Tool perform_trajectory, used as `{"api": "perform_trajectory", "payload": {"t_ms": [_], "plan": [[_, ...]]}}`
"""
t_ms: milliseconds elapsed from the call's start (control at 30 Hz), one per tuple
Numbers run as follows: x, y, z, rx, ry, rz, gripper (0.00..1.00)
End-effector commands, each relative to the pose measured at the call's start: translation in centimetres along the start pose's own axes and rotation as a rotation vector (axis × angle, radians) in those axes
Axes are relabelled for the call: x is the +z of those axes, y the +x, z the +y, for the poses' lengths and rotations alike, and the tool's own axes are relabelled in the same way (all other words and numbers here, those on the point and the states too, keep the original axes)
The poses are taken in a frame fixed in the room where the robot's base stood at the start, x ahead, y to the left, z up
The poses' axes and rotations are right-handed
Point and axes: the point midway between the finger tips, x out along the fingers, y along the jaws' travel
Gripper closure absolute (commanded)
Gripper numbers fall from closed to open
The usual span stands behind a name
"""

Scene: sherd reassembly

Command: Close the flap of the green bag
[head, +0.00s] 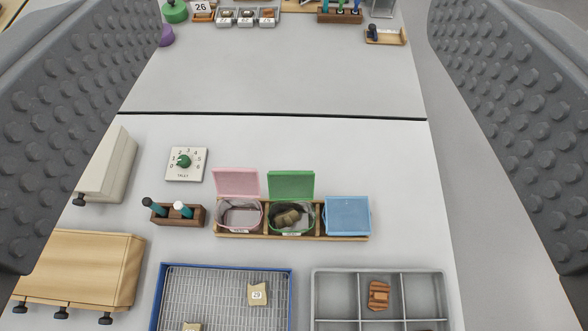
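The green bag (292,217) stands in the middle of a wooden rack, with its green flap (291,186) up at the back. A brownish sherd (287,218) lies inside it. A pink bag (240,214) stands to its left with its flap (236,182) also up. A blue bag (348,216) on the right has its flap down over the top. My gripper (300,150) is open, its two grey studded fingers wide apart at the left and right picture edges. Nothing shows between them up close; the bags lie well below and beyond.
A blue-rimmed wire tray (222,290) with sherds and a grey compartment tray (342,290) lie in front of the rack. A tally dial (187,164), a tool block (178,215) and a wooden drawer box (85,265) stand left. Table behind the flaps is clear.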

Motion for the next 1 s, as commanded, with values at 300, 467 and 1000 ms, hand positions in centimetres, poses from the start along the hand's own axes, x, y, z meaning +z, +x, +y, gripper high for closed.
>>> {"api": "perform_trajectory", "payload": {"t_ms": [300,467,1000], "plan": [[4.3,7.7,-0.1,-0.002,0.0,-0.146,1.0],[9.3,13.8,-0.2,-0.003,0.0,-0.274,1.0],[29.4,27.0,-0.5,-0.006,-0.003,-0.685,1.0]]}}
